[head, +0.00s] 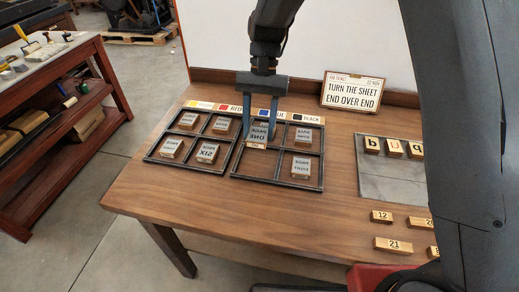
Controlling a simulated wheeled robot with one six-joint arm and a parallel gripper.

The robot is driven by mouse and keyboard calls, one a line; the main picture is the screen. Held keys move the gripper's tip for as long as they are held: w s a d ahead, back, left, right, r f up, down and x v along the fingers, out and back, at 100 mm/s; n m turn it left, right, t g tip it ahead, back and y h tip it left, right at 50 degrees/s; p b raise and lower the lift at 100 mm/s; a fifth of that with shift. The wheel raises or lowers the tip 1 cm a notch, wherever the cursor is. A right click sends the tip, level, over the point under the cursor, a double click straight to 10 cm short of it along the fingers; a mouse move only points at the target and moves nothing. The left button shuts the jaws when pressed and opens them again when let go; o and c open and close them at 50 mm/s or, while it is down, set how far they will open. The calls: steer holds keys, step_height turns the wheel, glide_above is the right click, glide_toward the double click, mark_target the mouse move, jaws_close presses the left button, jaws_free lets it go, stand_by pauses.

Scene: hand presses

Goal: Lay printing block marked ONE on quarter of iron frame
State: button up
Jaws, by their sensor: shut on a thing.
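My gripper (262,122) is shut on a printing block (260,134) with a grey top and mirrored lettering that reads ONE. The block is over the upper left quarter of the right iron frame (271,183); I cannot tell whether it touches the frame. That frame's lower left quarter is bare. Its upper right block (303,138) and lower right block (300,167) lie in their quarters. The left iron frame (187,165) holds a block in each quarter, one marked SIX (207,153).
Colour labels run along the back of the frames. A sign (352,92) reading TURN THE SHEET END OVER END stands behind. A grey plate (385,188) with letter blocks and loose number blocks (393,245) lie on the right. The table front (190,205) is clear. My arm covers the right side.

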step_height(320, 180, down, 10)
steer(key=shift+r+p, duration=0.1)
steer(key=shift+p, duration=1.15)
steer(key=o, duration=1.1)
steer(key=shift+f, duration=0.2)
steer(key=b+v, duration=0.3)
steer(key=v, duration=0.9)
steer(key=shift+r+b, duration=0.2)
steer(key=shift+b, duration=0.1)
steer(key=s+d+t, duration=0.2)
steer(key=s+d, duration=0.6)
steer(key=d, duration=0.3)
steer(key=s+d+n+t, duration=0.1)
steer(key=s+d+t, duration=0.2)
steer(key=s+d, duration=0.6)
steer(key=d, duration=0.3)
steer(key=shift+f+n+h, duration=0.2)
steer(key=shift+n+h, duration=0.1)
